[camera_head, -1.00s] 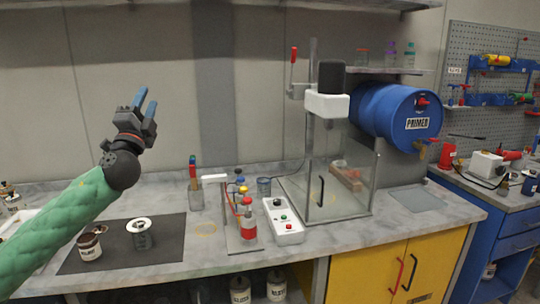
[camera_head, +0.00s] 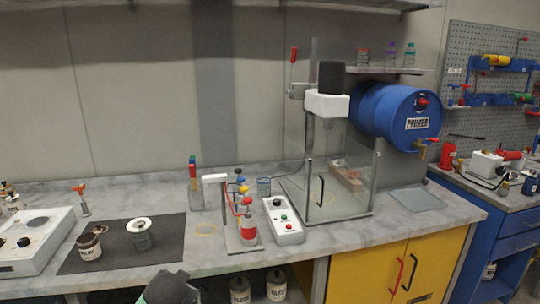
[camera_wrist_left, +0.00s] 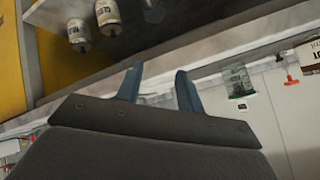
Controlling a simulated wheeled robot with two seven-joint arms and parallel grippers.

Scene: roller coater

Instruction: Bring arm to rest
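My left gripper (camera_wrist_left: 160,70) shows in the left wrist view with its two blue fingers apart and nothing between them. In the head view, only a dark part of my left arm (camera_head: 168,289) shows at the bottom edge, in front of the bench. Its fingers are out of that view. My right gripper is in neither view.
The grey bench (camera_head: 330,238) holds a dark mat (camera_head: 105,258) with a labelled jar (camera_head: 89,247) and a white-rimmed can (camera_head: 139,236). A white hotplate-like unit (camera_head: 28,243), a button box (camera_head: 284,222) and a clear enclosure (camera_head: 345,200) also stand there. A yellow cabinet (camera_head: 375,274) is below.

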